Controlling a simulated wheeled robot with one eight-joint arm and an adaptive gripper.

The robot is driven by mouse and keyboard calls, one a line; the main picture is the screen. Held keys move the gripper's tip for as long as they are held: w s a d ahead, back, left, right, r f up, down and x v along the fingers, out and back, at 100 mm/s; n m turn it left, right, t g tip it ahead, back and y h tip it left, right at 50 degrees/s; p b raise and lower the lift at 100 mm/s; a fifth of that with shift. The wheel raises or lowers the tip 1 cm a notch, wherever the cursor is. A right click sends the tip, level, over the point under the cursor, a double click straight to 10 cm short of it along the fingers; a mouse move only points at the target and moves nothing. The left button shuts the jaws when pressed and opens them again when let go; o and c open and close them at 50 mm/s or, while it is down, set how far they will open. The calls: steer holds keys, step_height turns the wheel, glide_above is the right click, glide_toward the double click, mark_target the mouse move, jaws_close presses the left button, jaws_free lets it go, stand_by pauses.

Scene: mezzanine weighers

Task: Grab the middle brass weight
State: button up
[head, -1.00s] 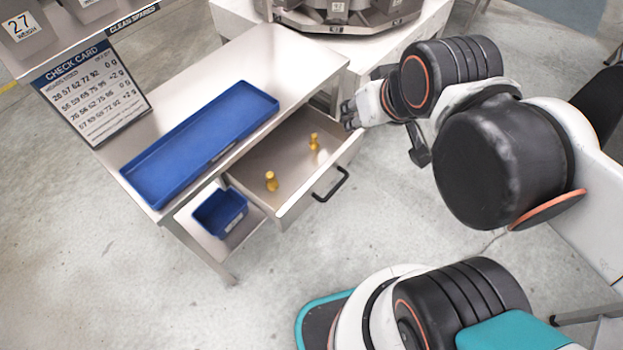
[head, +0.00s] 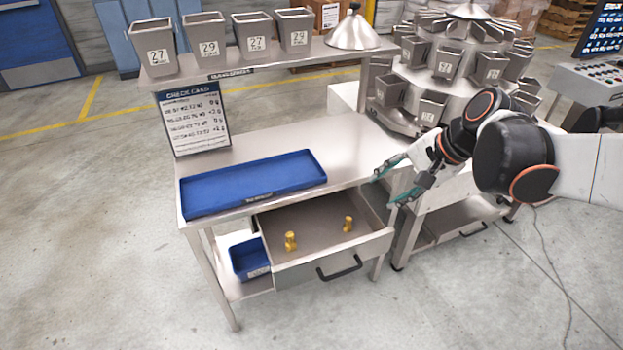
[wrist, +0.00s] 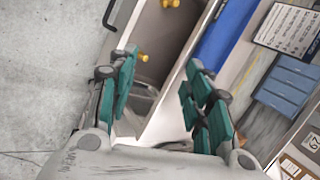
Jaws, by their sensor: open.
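Two small brass weights stand upright and apart in the open drawer, one left (head: 290,240) and one right (head: 348,223). Which is the middle one cannot be told, as only two show. In the wrist view one weight (wrist: 143,57) appears between the finger lines, and the other (wrist: 170,3) is cut by the top edge. The steel drawer (head: 335,258) is pulled out under the table. My gripper (head: 388,188) is open and empty, above and beside the drawer's right end. Its teal fingers (wrist: 160,70) are spread wide in the wrist view.
A blue tray (head: 250,185) lies on the table above the drawer. A blue bin (head: 250,258) sits on the lower shelf. A check card (head: 193,118) and an overhead shelf of steel buckets (head: 198,35) stand behind. The multi-bucket weigher (head: 450,62) is close behind my arm.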

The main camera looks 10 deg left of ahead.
steer(key=w+a+f+m+g+y, duration=0.2)
steer(key=w+a+f, duration=0.2)
steer(key=w+f, duration=0.15)
steer(key=m+g+y+b, duration=0.3)
steer(key=m+g+y, duration=0.2)
glide_toward(292, 234)
steer(key=b+x, duration=0.2)
steer(key=x, duration=0.3)
steer(key=shift+s+a, duration=0.15)
steer(key=shift+a, duration=0.05)
steer(key=b+x, duration=0.2)
steer(key=x, duration=0.2)
steer(key=shift+a+f+b, duration=0.2)
steer(key=shift+f+b, duration=0.1)
steer(key=shift+b, duration=0.05)
steer(key=shift+a, duration=0.35)
jaws_close()
